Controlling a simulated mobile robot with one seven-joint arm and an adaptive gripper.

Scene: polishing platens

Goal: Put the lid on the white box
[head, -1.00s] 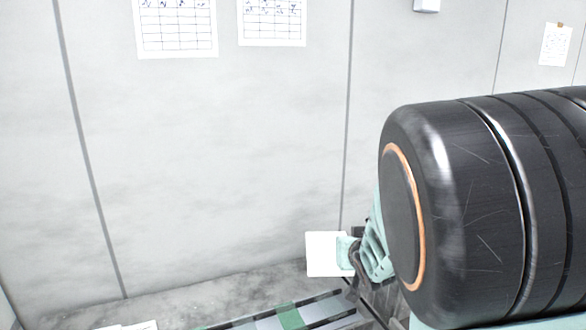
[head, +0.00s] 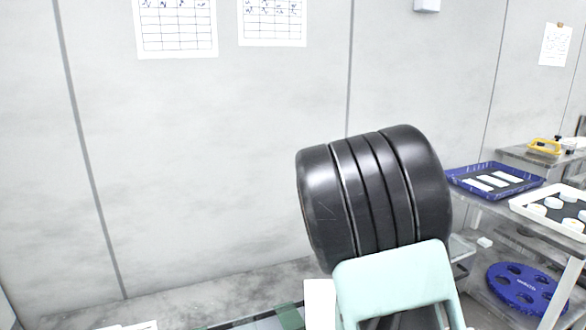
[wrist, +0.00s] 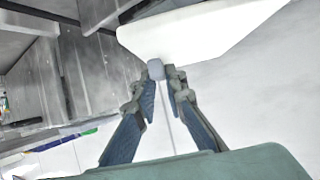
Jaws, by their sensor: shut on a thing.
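The white lid (wrist: 205,32) is a flat plate with a small grey knob (wrist: 156,69). In the wrist view my gripper (wrist: 165,80) is shut on the knob, its two fingers on either side, with the plate beyond the fingertips. In the head view part of a white plate, which looks like the lid (head: 318,294), shows at bottom centre beside my mint-green arm part. My arm hides the fingers there. I cannot make out the white box in either view.
At right, a blue tray (head: 457,181) with white strips and a white tray (head: 524,204) with round pieces stand on a bench. A blue disc with holes (head: 520,287) lies lower. A grey and green surface (head: 290,317) shows at the bottom edge. A wall stands behind.

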